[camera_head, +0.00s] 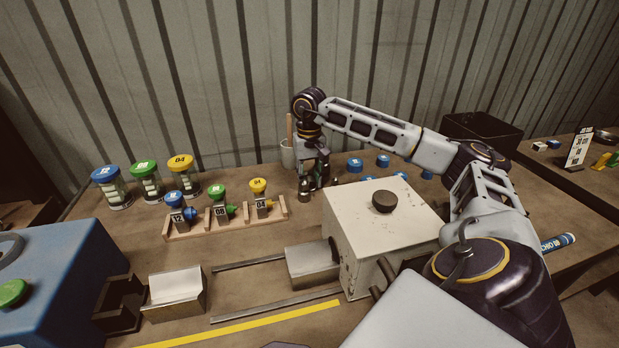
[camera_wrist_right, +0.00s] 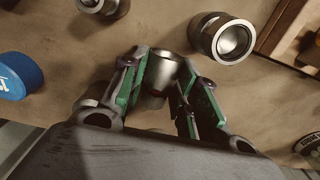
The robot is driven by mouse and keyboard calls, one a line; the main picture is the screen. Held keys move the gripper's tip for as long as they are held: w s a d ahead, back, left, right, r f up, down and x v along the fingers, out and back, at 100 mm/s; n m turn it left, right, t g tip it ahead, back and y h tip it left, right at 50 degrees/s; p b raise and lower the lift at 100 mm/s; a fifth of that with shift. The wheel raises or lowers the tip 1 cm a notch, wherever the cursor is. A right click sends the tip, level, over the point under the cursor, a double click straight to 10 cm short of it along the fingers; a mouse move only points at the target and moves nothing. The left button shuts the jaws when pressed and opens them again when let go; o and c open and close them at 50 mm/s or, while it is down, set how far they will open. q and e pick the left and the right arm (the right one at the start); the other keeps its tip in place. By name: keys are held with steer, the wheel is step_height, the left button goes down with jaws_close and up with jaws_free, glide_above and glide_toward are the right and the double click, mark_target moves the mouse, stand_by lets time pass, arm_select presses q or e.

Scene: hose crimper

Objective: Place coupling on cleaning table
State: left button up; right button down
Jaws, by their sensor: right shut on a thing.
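My right gripper (camera_head: 314,178) points down at the back of the brown table (camera_head: 237,252). In the right wrist view its green-lined fingers (camera_wrist_right: 165,95) are shut on a metal coupling (camera_wrist_right: 160,72), a short silver cylinder. In the head view the fingers largely hide this coupling. A further one (camera_wrist_right: 103,5) is cut off at the top edge. I cannot tell which surface is the cleaning table. My left gripper is not in view.
A white box with a dark knob (camera_head: 350,222) stands in front of my right gripper. A wooden rack (camera_head: 225,219) of numbered pieces is to its left. Several blue caps (camera_head: 383,161) lie to its right. A black bin (camera_head: 482,130) is at back right.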

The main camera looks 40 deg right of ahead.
mark_target(309, 176)
steer(key=c, duration=1.5)
jaws_free()
steer(key=o, duration=0.4)
steer(key=shift+r, duration=0.55)
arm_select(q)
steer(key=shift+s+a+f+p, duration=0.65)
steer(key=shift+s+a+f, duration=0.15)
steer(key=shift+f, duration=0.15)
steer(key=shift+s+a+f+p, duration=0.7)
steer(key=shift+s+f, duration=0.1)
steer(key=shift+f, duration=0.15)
arm_select(e)
steer(key=shift+w+r, duration=0.15)
steer(key=shift+r, duration=5.4)
